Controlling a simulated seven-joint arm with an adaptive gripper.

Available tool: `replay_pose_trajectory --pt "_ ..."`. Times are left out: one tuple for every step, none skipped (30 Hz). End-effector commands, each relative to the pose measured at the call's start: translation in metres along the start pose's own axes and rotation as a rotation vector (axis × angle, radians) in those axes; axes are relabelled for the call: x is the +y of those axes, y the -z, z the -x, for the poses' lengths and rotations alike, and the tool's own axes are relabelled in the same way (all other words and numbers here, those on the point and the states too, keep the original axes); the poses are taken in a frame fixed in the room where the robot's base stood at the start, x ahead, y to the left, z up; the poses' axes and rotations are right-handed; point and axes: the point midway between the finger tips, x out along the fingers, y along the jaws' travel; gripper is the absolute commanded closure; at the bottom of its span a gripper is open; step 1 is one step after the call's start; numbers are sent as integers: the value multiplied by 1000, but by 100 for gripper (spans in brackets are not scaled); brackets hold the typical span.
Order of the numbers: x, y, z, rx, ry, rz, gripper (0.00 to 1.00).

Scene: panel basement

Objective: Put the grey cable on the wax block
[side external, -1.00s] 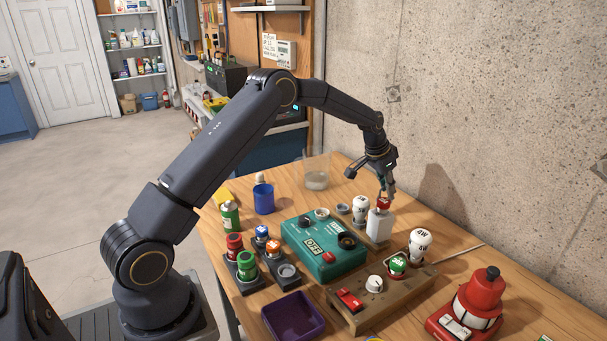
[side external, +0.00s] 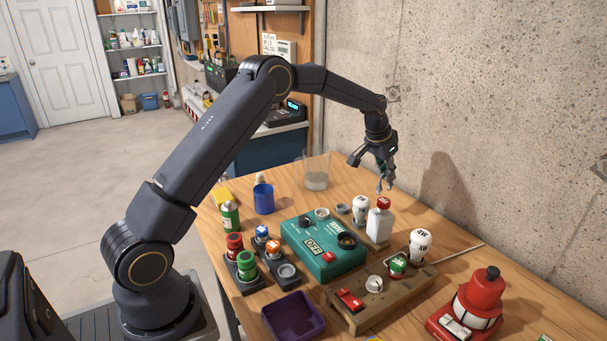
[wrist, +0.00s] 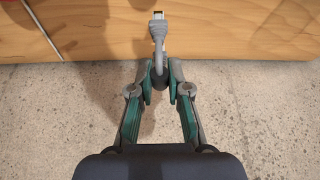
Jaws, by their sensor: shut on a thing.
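In the wrist view, my gripper (wrist: 160,86) is shut on the grey cable (wrist: 157,32). The cable's plug end points away from the fingertips, with the wooden table edge behind it. In the side view, my gripper (side external: 384,180) hangs over the back of the table, just above a white block with a red top (side external: 380,224); the cable is too small to make out there.
A teal box (side external: 322,262) stands mid-table, with a white 4W piece (side external: 360,209) behind it. A wooden switch board (side external: 362,318), purple tray (side external: 293,316) and red lamp (side external: 477,300) are in front.

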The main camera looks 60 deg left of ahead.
Motion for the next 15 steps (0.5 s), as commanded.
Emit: replay_pose_trajectory --pt "-8 -12 -4 -6 21 45 100" --pt "-14 -18 -5 -5 36 79 100" --pt "-23 -28 -4 -3 57 130 100" --pt "-32 -36 -3 -3 74 171 100" --pt "-41 -44 0 -2 93 214 100" --pt "-54 -54 5 -1 117 271 100" --pt "-63 -63 9 0 133 313 100" --pt "-74 -71 15 1 151 356 100" --pt "-87 -82 23 1 175 415 100" --pt "-97 -91 29 2 193 459 100" --pt "-108 -101 37 3 212 505 100" --pt "-123 -114 48 4 238 567 100" --pt "-133 -124 57 4 257 615 100" --pt "-143 -136 67 5 277 663 100" --pt "-157 -151 80 6 303 727 100"
